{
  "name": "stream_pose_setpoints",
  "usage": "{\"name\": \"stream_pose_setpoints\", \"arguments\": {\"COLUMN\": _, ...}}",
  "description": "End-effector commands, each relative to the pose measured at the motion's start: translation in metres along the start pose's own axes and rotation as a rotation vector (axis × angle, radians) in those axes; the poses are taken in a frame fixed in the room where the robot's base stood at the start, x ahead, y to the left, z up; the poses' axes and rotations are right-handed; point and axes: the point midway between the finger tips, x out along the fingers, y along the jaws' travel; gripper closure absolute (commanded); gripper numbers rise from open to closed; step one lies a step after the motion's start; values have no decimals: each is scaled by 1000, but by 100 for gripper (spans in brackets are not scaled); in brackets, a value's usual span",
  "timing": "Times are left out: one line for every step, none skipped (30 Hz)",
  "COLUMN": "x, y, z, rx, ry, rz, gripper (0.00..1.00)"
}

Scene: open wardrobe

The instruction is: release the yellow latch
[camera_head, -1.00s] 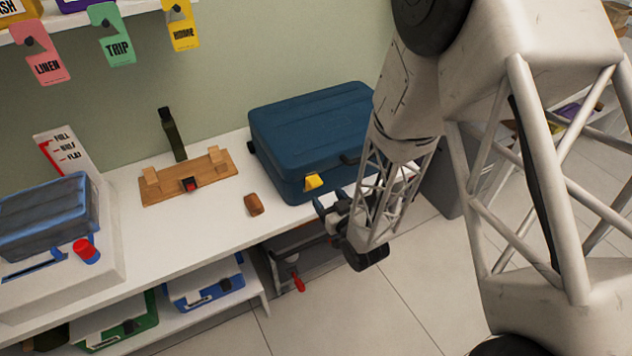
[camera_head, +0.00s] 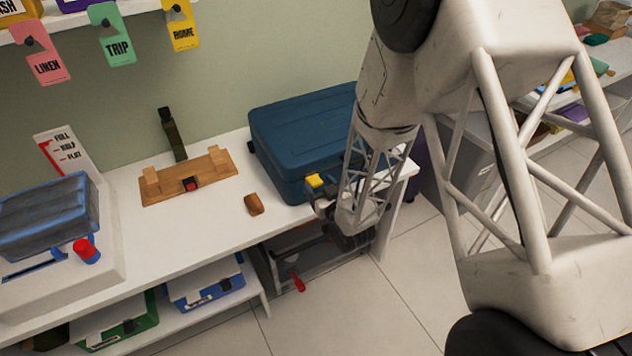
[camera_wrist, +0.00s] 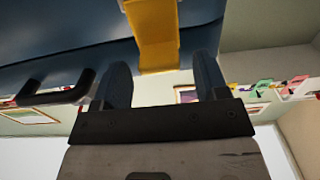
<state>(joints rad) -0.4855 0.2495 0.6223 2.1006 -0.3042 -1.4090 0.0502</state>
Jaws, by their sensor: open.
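A blue suitcase (camera_head: 290,126) lies on the white bench, its front side facing the room. The yellow latch (camera_head: 314,180) is on its front side. In the wrist view the yellow latch (camera_wrist: 155,35) hangs down over the suitcase's blue wall (camera_wrist: 60,55), just beyond and between my two fingertips. My gripper (camera_wrist: 165,75) is open and empty, with one dark blue finger on each side of the latch's lower end. In the head view my gripper (camera_head: 322,203) is close to the latch. Whether a finger touches it, I cannot tell.
A dark suitcase handle (camera_wrist: 58,90) is left of my fingers in the wrist view. A brown object (camera_head: 253,204) and a wooden board (camera_head: 190,178) lie left on the white bench (camera_head: 215,230). A blue-grey bundle (camera_head: 48,215) sits further left. Open floor lies in front.

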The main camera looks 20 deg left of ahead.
Motion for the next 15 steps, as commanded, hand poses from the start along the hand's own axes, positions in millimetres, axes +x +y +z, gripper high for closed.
{"name": "stream_pose_setpoints", "arguments": {"x": 5, "y": 0, "z": 0, "rx": 0, "ry": -1, "rz": 0, "gripper": 33}}
{"name": "stream_pose_setpoints", "arguments": {"x": 8, "y": 0, "z": 0, "rx": 0, "ry": 0, "rz": 0, "gripper": 33}}
{"name": "stream_pose_setpoints", "arguments": {"x": 11, "y": 0, "z": 0, "rx": 0, "ry": 0, "rz": 0, "gripper": 33}}
{"name": "stream_pose_setpoints", "arguments": {"x": 13, "y": 0, "z": 0, "rx": 0, "ry": 1, "rz": 0, "gripper": 33}}
{"name": "stream_pose_setpoints", "arguments": {"x": 15, "y": 0, "z": 0, "rx": 0, "ry": 1, "rz": 0, "gripper": 33}}
{"name": "stream_pose_setpoints", "arguments": {"x": 17, "y": 0, "z": 0, "rx": 0, "ry": 1, "rz": 0, "gripper": 33}}
{"name": "stream_pose_setpoints", "arguments": {"x": 18, "y": 0, "z": 0, "rx": 0, "ry": 1, "rz": 0, "gripper": 33}}
{"name": "stream_pose_setpoints", "arguments": {"x": 19, "y": 0, "z": 0, "rx": 0, "ry": 1, "rz": 0, "gripper": 33}}
{"name": "stream_pose_setpoints", "arguments": {"x": 20, "y": 0, "z": 0, "rx": 0, "ry": 1, "rz": 0, "gripper": 33}}
{"name": "stream_pose_setpoints", "arguments": {"x": 21, "y": 0, "z": 0, "rx": 0, "ry": 1, "rz": 0, "gripper": 33}}
{"name": "stream_pose_setpoints", "arguments": {"x": 21, "y": 0, "z": 0, "rx": 0, "ry": 1, "rz": 0, "gripper": 33}}
{"name": "stream_pose_setpoints", "arguments": {"x": 22, "y": 0, "z": 0, "rx": 0, "ry": 0, "rz": 0, "gripper": 33}}
{"name": "stream_pose_setpoints", "arguments": {"x": 22, "y": 0, "z": 0, "rx": 0, "ry": 0, "rz": 0, "gripper": 33}}
{"name": "stream_pose_setpoints", "arguments": {"x": 22, "y": 0, "z": 0, "rx": 0, "ry": 0, "rz": 0, "gripper": 33}}
{"name": "stream_pose_setpoints", "arguments": {"x": 22, "y": 0, "z": 0, "rx": 0, "ry": 0, "rz": 0, "gripper": 33}}
